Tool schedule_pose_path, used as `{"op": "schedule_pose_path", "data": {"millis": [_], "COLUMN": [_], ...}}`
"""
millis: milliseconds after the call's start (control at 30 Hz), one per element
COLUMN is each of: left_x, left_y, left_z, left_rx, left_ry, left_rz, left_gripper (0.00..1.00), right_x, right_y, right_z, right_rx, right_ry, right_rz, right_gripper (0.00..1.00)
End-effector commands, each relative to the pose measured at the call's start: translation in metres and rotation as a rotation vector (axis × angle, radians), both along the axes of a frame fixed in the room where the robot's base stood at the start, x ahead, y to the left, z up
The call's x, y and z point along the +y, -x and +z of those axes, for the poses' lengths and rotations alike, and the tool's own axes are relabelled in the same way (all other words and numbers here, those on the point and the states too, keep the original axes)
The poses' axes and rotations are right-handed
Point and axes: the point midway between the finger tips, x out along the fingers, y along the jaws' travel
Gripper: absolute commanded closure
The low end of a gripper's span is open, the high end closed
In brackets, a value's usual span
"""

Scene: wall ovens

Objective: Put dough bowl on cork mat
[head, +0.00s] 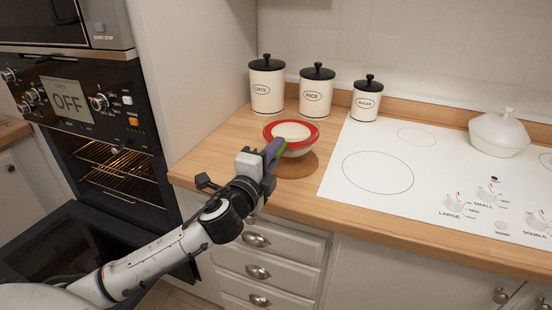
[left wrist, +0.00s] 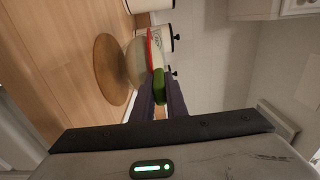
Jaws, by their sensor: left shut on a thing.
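The dough bowl (head: 292,152) has a red rim and pale dough inside. My left gripper (head: 275,149) is shut on its near side, with a green piece showing between the dark fingers. The bowl looks upright in the head view. The bowl also shows in the left wrist view (left wrist: 136,66), just beyond the fingertips (left wrist: 160,88). The round brown cork mat (head: 300,170) lies on the wooden counter below the bowl, partly hidden by it. The mat also shows in the left wrist view (left wrist: 108,70). The bowl appears held over the mat; I cannot tell whether they touch. My right gripper is out of view.
Canisters for oats (head: 267,88), rice (head: 316,92) and sugar (head: 366,102) stand behind the bowl. A white cooktop (head: 400,150) lies to the right, with a lidded white pot (head: 498,135) on it. An oven (head: 95,125) with its door down is at the left.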

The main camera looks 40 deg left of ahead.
Motion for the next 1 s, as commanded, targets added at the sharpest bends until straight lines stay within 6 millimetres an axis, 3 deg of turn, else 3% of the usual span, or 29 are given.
{"op": "schedule_pose_path", "data": {"millis": [133,533,567,667,1000], "left_x": [0.000,0.000,0.000,0.000,0.000], "left_y": [0.000,0.000,0.000,0.000,0.000], "left_z": [-0.013,-0.017,-0.022,-0.021,-0.017], "left_rx": [-0.009,-0.010,0.000,0.000,-0.001], "left_ry": [-0.003,-0.003,0.000,0.000,0.000], "left_rz": [-0.001,-0.001,0.000,0.000,0.000], "left_gripper": [1.00,1.00,0.86,0.69,0.69], "right_x": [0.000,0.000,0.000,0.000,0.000], "right_y": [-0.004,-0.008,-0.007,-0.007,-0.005], "right_z": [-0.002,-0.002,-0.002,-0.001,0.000], "right_rx": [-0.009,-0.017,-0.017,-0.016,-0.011], "right_ry": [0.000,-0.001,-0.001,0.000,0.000], "right_rz": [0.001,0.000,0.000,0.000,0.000], "right_gripper": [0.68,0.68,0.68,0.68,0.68]}}
